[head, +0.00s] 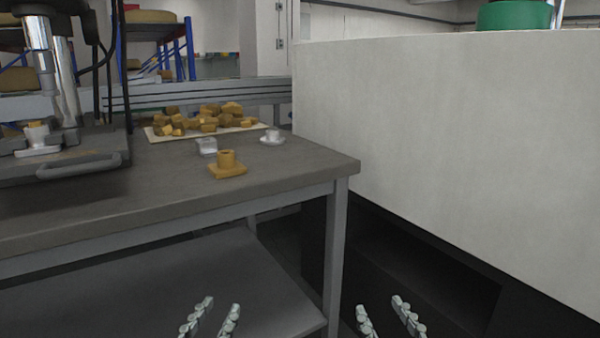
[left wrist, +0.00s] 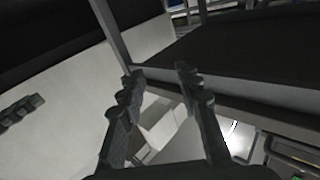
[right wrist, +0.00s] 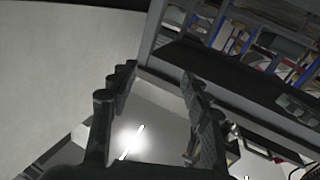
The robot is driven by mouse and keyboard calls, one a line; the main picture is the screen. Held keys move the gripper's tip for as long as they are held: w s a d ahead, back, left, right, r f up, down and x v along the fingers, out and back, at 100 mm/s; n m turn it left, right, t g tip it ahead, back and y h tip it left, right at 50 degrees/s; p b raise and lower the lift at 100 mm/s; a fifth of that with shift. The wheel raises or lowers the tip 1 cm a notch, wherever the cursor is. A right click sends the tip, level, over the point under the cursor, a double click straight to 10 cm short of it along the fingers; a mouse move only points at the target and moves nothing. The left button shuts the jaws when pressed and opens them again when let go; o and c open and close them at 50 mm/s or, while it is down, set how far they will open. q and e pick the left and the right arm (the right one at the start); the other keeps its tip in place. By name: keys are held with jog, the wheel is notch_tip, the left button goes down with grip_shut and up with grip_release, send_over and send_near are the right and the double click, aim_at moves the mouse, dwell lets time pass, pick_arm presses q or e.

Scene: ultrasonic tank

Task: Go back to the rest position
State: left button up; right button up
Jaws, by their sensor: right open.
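My left gripper (head: 221,304) is at the bottom of the head view, low in front of the table, with its fingers apart and nothing between them. My right gripper (head: 379,305) is to its right at about the same height, also open and empty. In the left wrist view the left fingers (left wrist: 158,71) stand apart. In the right wrist view the right fingers (right wrist: 156,72) are spread wide. Neither gripper touches anything.
The grey table (head: 300,165) holds a yellow flanged part (head: 227,165), a clear part (head: 206,146), a pale flanged part (head: 272,137) and a board (head: 155,137) of yellow pieces. A press (head: 70,165) stands left. A large pale tank (head: 450,140) with a green object (head: 515,15) stands right.

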pick_arm(q)
jog(key=s+a+f+g+y+p, duration=0.35)
jog(key=a+f+g, duration=0.2)
jog(key=f, duration=0.55)
pick_arm(e)
jog(key=s+d+f+g+h, duration=0.35)
jog(key=d+f+g, duration=0.2)
jog(key=f, duration=0.55)
pick_arm(q)
jog(key=s+a+f+n+g+y+p, duration=0.1)
jog(key=s+a+f+g+p, duration=0.1)
jog(key=s, duration=0.6)
jog(key=s+a+f+g+p, duration=0.2)
jog(key=s+a+f+g, duration=0.3)
jog(key=s+f+g, duration=0.2)
jog(key=shift+s+a+f+n+y+p, duration=0.15)
jog(key=shift+s+f+n+y+p, duration=0.25)
jog(key=shift+s+f, duration=0.4)
pick_arm(e)
jog(key=s+d+f+m+g+h, duration=0.1)
jog(key=s+d+f+g, duration=0.2)
jog(key=s, duration=0.5)
jog(key=s+d+f+g, duration=0.4)
jog(key=s+f+g, duration=0.2)
jog(key=s+f, duration=0.1)
jog(key=shift+s+f+m+h, duration=0.2)
jog(key=shift+s+m+h, duration=0.2)
jog(key=shift+s, duration=0.4)
